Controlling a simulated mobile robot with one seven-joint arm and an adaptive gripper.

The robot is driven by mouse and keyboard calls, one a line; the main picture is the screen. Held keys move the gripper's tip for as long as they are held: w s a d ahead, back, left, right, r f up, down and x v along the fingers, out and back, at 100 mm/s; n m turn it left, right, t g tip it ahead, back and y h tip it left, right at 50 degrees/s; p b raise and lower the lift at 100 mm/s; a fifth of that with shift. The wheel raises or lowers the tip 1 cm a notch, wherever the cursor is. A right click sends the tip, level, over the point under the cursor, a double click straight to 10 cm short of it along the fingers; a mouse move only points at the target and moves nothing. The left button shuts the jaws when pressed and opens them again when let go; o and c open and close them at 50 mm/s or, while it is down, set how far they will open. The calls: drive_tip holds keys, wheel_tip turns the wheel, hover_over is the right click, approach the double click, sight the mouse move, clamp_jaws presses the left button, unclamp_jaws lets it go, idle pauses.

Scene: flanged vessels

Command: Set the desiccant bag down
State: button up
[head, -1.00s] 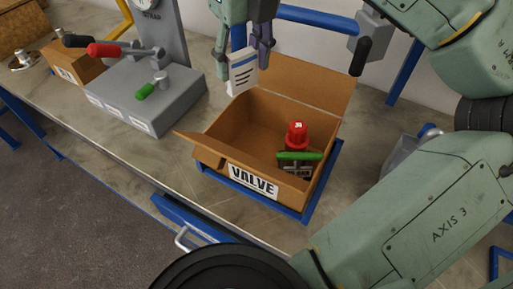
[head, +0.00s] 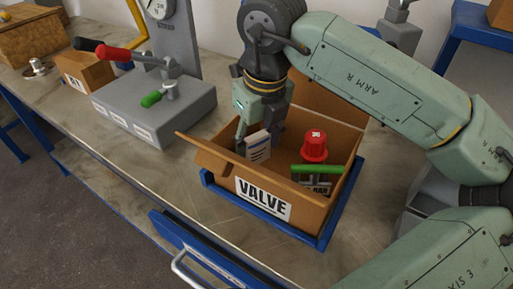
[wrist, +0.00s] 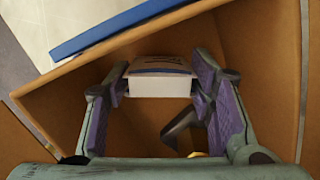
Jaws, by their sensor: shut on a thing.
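The desiccant bag (head: 258,147) is a small white packet with dark print lines. It is inside the open cardboard box marked VALVE (head: 225,165), near its left side. My gripper (head: 262,132) reaches down into the box from above and is shut on the bag. In the wrist view the bag (wrist: 160,80) shows a white end and a blue stripe between the two purple-padded fingers (wrist: 160,92). I cannot tell whether the bag touches the box floor.
A red cap (head: 314,147) and a green-handled part (head: 317,171) stand in the box's right half. The box sits in a blue tray (head: 315,240). A grey lever fixture (head: 155,110) stands to the left, with bare bench between.

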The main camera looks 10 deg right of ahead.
drive_tip(key=shift+f, duration=0.4)
drive_tip(key=shift+f, duration=0.2)
drive_tip(key=o, duration=1.1)
drive_tip(key=shift+o, duration=0.2)
drive_tip(key=shift+r, duration=0.15)
drive_tip(key=shift+r, duration=0.2)
wheel_tip(320, 180, up, 12)
drive_tip(key=s+b, duration=0.1)
drive_tip(key=shift+s+d+f, duration=0.2)
drive_tip(key=shift+s+d, duration=0.1)
drive_tip(key=shift+s, duration=0.05)
